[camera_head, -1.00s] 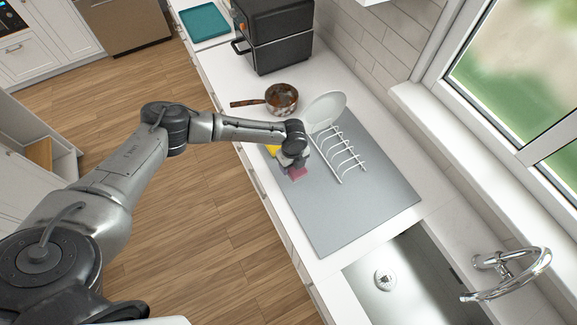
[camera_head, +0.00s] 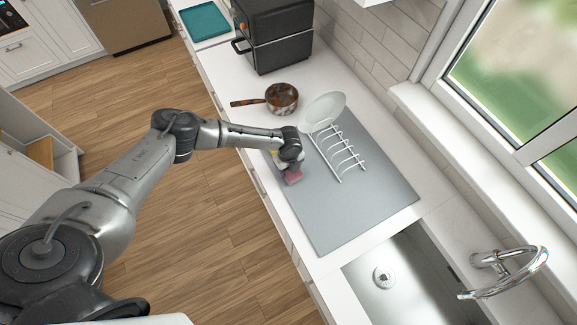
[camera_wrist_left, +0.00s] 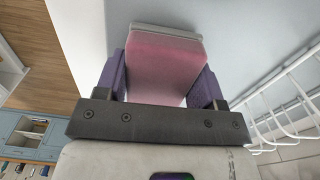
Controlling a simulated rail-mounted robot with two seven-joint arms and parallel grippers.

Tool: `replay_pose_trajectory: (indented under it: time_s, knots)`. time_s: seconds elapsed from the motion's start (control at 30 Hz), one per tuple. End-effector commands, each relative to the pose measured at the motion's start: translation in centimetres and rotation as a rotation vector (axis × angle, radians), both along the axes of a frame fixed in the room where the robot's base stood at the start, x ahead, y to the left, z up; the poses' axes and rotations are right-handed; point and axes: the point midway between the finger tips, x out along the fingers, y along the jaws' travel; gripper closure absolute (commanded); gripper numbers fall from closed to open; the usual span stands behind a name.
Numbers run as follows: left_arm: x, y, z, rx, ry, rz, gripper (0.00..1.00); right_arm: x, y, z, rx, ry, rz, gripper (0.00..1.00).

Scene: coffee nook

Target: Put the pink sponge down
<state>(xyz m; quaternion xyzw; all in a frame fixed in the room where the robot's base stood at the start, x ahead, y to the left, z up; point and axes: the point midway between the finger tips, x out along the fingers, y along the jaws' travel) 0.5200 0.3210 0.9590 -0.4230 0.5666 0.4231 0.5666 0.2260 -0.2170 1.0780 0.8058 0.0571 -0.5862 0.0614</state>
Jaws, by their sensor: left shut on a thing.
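The pink sponge (camera_head: 293,177) shows just below my left gripper (camera_head: 289,168) in the head view, over the left part of the grey mat (camera_head: 340,219). In the left wrist view the pink sponge (camera_wrist_left: 165,65), with a pale grey layer at its far edge, sits between the two purple fingers of my left gripper (camera_wrist_left: 160,85). The gripper is shut on it. I cannot tell whether the sponge touches the mat. My right gripper is in neither view.
A white rack (camera_head: 342,155) with a white plate (camera_head: 323,108) stands on the mat just right of the gripper. A small yellow thing (camera_head: 273,152) is partly hidden behind the gripper. A brown pan (camera_head: 281,98) stands farther back. The mat's front is clear beside the sink (camera_head: 411,278).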

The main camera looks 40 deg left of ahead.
Motion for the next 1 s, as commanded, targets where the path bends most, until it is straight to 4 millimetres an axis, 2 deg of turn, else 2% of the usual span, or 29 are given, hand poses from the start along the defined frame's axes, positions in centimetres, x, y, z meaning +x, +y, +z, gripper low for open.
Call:
replay_pose_trajectory:
  time_s: [0.17,0.2,0.43,0.83,1.0]
  knots:
    - [0.0,0.0,-0.7,0.000,0.000,0.000,0.75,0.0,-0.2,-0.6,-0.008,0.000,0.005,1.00]
    - [0.0,0.0,-0.5,0.000,0.000,0.000,0.34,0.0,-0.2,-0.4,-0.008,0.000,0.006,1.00]
    - [0.0,0.0,-0.5,0.000,0.000,0.000,0.12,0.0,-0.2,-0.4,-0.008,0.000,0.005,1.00]
    - [0.1,0.0,-0.2,0.001,0.000,0.000,0.12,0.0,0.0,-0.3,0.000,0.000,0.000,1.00]
    - [0.1,0.0,2.6,-0.002,-0.003,-0.001,0.12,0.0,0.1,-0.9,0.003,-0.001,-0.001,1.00]
